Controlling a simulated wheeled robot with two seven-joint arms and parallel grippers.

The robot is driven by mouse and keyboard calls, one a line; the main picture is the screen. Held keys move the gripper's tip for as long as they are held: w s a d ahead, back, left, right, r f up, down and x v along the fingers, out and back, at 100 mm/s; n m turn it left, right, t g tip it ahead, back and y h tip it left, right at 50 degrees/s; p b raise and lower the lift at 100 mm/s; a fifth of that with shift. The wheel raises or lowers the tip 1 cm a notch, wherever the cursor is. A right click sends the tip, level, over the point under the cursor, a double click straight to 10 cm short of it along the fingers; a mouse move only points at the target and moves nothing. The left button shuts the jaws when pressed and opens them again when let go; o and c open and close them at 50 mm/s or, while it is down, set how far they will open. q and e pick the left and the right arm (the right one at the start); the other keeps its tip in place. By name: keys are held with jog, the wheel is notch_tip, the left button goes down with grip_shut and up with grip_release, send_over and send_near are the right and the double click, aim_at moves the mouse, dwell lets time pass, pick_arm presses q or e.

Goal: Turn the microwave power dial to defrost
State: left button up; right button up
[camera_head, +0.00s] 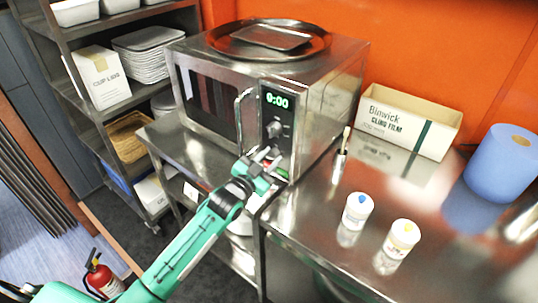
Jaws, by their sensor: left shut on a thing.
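The steel microwave (270,90) stands on the steel counter with its door closed. Its black control panel on the right of the front has a green display (277,100) reading 0:00. An upper dial (273,130) shows below the display. My left gripper (264,156) is at the lower part of the panel, shut on what looks like a lower dial there. The fingers hide most of that dial, so its pointer and markings cannot be read. Green and red buttons (280,172) show just below the fingers. My right gripper is not in view.
A vertical door handle (239,120) stands close left of my left gripper. A metal holder (339,165), two white jars (357,207) (401,238), a cling film box (408,120) and a blue roll (502,163) are on the right counter. Shelving (75,85) stands left.

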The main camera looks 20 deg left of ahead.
pick_arm(q)
jog(key=shift+d+f+n+p, duration=0.15)
jog(key=shift+n+p, duration=0.45)
jog(key=shift+n, duration=0.8)
jog(key=shift+n+y, duration=0.3)
jog(key=shift+y, duration=0.1)
jog(key=o, duration=1)
jog(key=shift+c, duration=0.2)
jog(key=shift+s, duration=0.1)
jog(key=b+v, duration=0.3)
jog(key=v, duration=1)
jog(key=shift+s+a, duration=0.25)
jog(key=shift+s, duration=0.05)
